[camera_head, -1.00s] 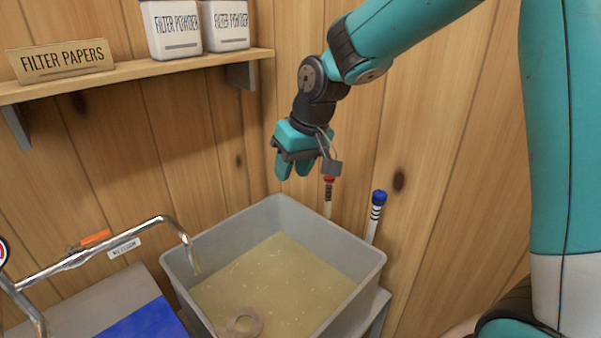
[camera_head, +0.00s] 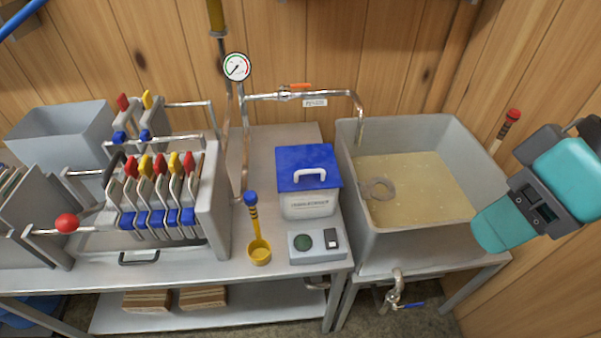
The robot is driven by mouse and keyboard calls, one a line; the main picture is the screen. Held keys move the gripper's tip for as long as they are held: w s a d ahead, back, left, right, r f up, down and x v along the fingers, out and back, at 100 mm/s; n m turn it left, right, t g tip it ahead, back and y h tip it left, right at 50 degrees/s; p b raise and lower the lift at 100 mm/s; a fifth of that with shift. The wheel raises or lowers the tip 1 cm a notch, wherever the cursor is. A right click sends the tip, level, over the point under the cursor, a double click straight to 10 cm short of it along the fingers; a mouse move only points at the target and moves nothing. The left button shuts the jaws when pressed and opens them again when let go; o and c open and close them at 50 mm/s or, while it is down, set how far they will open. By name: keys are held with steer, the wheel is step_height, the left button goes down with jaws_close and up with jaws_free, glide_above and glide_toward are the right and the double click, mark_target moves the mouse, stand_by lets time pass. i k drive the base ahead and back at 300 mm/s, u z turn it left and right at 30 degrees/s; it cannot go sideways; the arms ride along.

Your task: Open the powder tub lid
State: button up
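My gripper (camera_head: 490,238) is at the right, over the basin's right side, well away from the tub. No object shows in it. Its fingers overlap from this angle, so its opening is not clear.
The grey basin (camera_head: 352,190) holds cloudy yellowish liquid and a ring-shaped piece. A metal spout (camera_head: 357,105) reaches over it. A filter press (camera_head: 205,215) stands at left.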

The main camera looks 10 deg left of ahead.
mark_target(299, 168)
steer(key=u, duration=1.15)
steer(key=i, duration=0.6)
steer(key=z, duration=0.55)
